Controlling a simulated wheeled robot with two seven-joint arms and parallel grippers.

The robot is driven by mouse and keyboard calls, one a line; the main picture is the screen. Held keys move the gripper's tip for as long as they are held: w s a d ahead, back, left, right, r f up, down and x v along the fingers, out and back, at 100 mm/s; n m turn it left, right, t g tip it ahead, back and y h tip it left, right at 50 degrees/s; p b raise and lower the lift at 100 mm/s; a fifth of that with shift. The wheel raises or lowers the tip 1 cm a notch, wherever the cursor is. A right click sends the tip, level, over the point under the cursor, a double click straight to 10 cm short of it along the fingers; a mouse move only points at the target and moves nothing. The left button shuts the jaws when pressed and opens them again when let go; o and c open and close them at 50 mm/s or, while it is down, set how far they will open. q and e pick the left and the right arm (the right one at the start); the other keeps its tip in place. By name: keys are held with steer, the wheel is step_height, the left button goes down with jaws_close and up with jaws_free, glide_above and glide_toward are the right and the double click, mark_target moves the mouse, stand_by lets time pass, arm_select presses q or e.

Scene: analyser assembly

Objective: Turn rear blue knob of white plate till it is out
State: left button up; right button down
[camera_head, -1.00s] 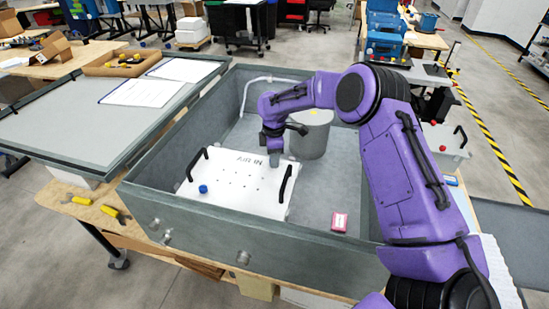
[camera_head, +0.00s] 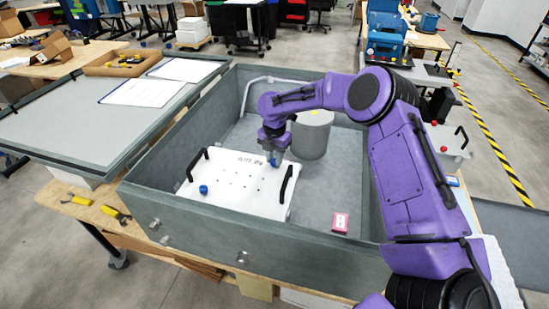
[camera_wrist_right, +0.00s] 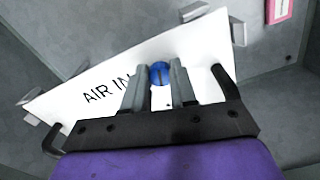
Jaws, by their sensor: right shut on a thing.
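The white plate (camera_head: 225,190), marked AIR IN, has two black handles and lies inside the grey box. My right gripper (camera_head: 274,160) points down at the plate's rear edge, shut on the rear blue knob (camera_wrist_right: 160,73). In the right wrist view its two fingers (camera_wrist_right: 158,85) stand on either side of the knob, whose slotted top faces the camera. I cannot tell whether the knob is clear of the plate. My left gripper is not in view.
A grey cylinder (camera_head: 312,135) stands behind and right of the plate, close to my right arm. A pink box (camera_head: 340,222) lies on the floor right of the plate. The walls of the grey box (camera_head: 180,222) surround the plate. Yellow-handled tools (camera_head: 80,201) lie on the bench outside.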

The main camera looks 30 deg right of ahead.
steer(key=n, duration=0.3)
steer(key=shift+s+a+f+n, duration=0.2)
steer(key=shift+f+n, duration=0.1)
steer(key=shift+n, duration=0.1)
steer(key=n+b, duration=0.1)
steer(key=n, duration=0.2)
steer(key=shift+n, duration=0.3)
steer(key=n, duration=0.4)
steer(key=shift+f+n+b, duration=0.1)
steer(key=shift+n+b, duration=0.2)
steer(key=n, duration=0.2)
steer(key=shift+n+b, duration=0.3)
steer(key=shift+b, duration=0.05)
steer(key=shift+f+n, duration=0.1)
steer(key=shift+n, duration=0.4)
steer(key=n+b, duration=0.4)
steer(key=b, duration=0.3)
steer(key=shift+n+b, duration=0.3)
steer(key=shift+b, duration=0.55)
steer(key=shift+r+n, duration=0.3)
steer(key=shift+w+d+r, duration=0.1)
